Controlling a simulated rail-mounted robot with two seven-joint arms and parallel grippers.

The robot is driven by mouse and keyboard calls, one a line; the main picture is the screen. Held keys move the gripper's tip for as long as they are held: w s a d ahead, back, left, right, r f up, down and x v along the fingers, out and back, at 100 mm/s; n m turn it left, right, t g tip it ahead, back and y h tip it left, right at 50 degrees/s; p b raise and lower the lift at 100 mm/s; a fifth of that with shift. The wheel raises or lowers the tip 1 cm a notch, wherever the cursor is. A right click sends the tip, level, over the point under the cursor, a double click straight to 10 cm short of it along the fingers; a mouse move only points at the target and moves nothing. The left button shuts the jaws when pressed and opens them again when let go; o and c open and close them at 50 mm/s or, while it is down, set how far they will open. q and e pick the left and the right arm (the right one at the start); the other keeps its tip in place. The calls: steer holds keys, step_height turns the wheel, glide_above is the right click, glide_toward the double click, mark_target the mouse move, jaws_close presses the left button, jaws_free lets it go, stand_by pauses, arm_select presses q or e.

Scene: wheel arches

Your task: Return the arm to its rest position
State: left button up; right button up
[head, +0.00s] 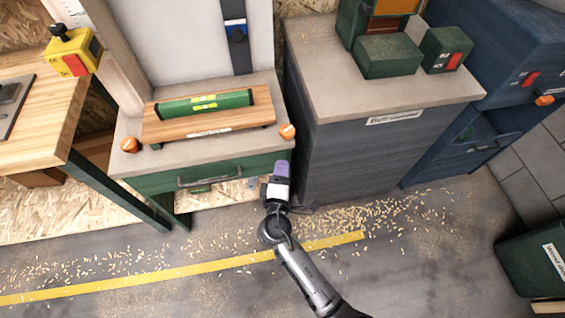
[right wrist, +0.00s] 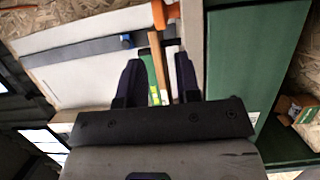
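My right arm reaches up from the bottom of the head view, and its gripper (head: 280,168) is in front of the green drawer (head: 205,175), near its right end. In the right wrist view the two dark fingers of this gripper (right wrist: 158,78) stand apart with nothing between them. Beyond them the green spirit level (right wrist: 153,80) shows in the background. In the head view the level (head: 207,104) lies on a wooden board on the light bench top, clear of the gripper. My left gripper is not in view.
Orange knobs (head: 287,131) sit at the bench's front corners. A grey cabinet (head: 385,150) stands close to the gripper's right, with green machine parts (head: 388,56) on top. A wooden table (head: 40,125) is at left, a green bin (head: 535,265) at lower right. Shavings litter the open floor.

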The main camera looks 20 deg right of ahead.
stand_by(0.6)
steer(key=s+d+r+m+g+y+p, duration=0.1)
steer(key=s+d+m+g+y+p, duration=0.25)
steer(key=s, duration=0.65)
steer(key=s+d+r+m+g+y+p, duration=0.25)
steer(key=s+m+g+p, duration=0.2)
steer(key=s, duration=0.55)
steer(key=s+d+r+m+g+y+p, duration=0.1)
steer(key=s+d+m+g+y+p, duration=0.25)
steer(key=s, duration=0.65)
step_height(320, 180, up, 37)
steer(key=g+h+p, duration=0.1)
steer(key=p, duration=3.6)
steer(key=shift+a+n+p, duration=0.2)
steer(key=shift+n+p, duration=0.15)
steer(key=shift+p, duration=0.05)
steer(key=shift+r+h, duration=0.1)
steer(key=shift+h, duration=0.15)
